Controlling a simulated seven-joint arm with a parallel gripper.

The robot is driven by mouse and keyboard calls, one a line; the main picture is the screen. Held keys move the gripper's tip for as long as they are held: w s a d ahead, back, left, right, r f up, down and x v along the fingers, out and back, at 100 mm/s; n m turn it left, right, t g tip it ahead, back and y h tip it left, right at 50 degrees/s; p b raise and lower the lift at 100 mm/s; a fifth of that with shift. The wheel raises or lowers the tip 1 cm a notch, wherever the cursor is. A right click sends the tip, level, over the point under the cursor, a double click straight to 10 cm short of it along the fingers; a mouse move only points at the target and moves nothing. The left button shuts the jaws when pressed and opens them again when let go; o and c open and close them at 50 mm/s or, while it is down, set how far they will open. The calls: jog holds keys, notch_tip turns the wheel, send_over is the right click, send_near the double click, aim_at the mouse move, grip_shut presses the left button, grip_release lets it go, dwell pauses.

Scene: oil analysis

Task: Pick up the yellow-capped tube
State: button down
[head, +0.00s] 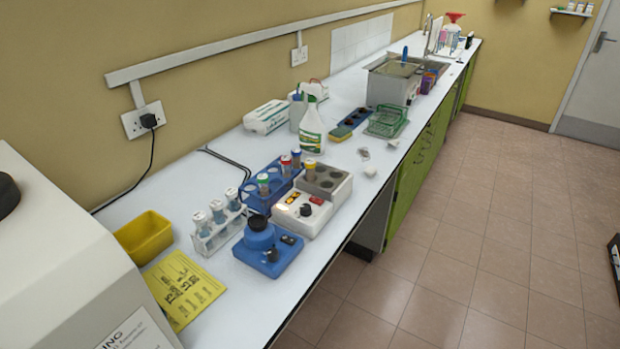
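The yellow-capped tube (310,169) stands upright in a well of the grey heating block (341,190), at its back left corner. Its lower part is hidden in the block. The cap is small in view and looks yellow to orange. Just left of it, tubes with green (263,183), red (286,165) and blue (296,157) caps stand in a blue rack (257,203). My gripper is not in view.
A blue mixer (285,259) stands in front of the heating block, near the bench edge. A white rack (215,240) with several pale-capped tubes stands left of it. A yellow bin (143,238) stands further left. A spray bottle (312,128) stands behind the block.

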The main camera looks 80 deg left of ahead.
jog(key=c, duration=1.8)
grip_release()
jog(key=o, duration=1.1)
